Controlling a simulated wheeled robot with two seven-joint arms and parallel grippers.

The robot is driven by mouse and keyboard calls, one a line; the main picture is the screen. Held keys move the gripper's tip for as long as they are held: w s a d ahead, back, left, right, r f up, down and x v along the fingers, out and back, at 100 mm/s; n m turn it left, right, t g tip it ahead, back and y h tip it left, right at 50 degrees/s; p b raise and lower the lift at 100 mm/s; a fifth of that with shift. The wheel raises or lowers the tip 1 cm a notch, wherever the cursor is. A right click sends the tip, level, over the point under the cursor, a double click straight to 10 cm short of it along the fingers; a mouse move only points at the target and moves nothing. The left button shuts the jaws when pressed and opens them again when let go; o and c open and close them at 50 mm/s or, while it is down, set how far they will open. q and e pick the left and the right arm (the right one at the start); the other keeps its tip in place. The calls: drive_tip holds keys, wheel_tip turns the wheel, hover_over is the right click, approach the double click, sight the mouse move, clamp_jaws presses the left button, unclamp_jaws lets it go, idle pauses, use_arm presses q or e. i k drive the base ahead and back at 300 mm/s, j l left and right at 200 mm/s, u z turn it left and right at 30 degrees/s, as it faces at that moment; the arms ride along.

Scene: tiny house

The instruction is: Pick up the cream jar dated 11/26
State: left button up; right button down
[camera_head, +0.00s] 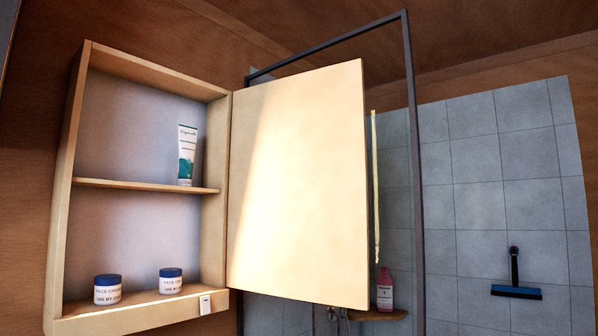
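Two small white cream jars with dark blue lids stand upright on the bottom shelf of an open wall cabinet (140,186). The left jar (108,291) is near the cabinet's left side. The right jar (171,283) stands a little to its right. Both labels read "FACE CREAM" with a "USE BY" line below, but the dates are too small to read. I cannot tell which jar is dated 11/26. Neither of my grippers is in view.
The cabinet door (300,188) stands open to the right. A white and green tube (187,156) stands on the upper shelf. A small white piece (205,304) is on the cabinet's front bottom edge. A pink bottle (384,290) and a squeegee (516,291) are by the tiled shower.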

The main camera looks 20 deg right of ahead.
sight(107, 289)
drive_tip(key=i+l+u, duration=0.1)
drive_tip(key=l+u, duration=0.2)
drive_tip(key=l, duration=0.3)
drive_tip(key=l+u, duration=0.35)
drive_tip(key=l, duration=0.3)
drive_tip(key=l+u, duration=0.3)
drive_tip(key=l, duration=0.35)
drive_tip(key=l+u, duration=0.35)
drive_tip(key=l, duration=0.3)
drive_tip(key=k+l+u, duration=0.3)
drive_tip(key=l, duration=0.3)
drive_tip(key=i+l+u, duration=0.25)
drive_tip(key=l, duration=0.6)
drive_tip(key=l+u, duration=0.3)
drive_tip(key=l, duration=0.5)
drive_tip(key=i+j+z, duration=0.2)
drive_tip(key=j+z, duration=0.15)
drive_tip(key=j, duration=0.65)
drive_tip(key=j+z, duration=0.3)
drive_tip(key=j, duration=0.7)
drive_tip(key=j+z, duration=0.35)
drive_tip(key=j, duration=0.75)
drive_tip(key=i+u, duration=0.2)
drive_tip(key=u, duration=0.15)
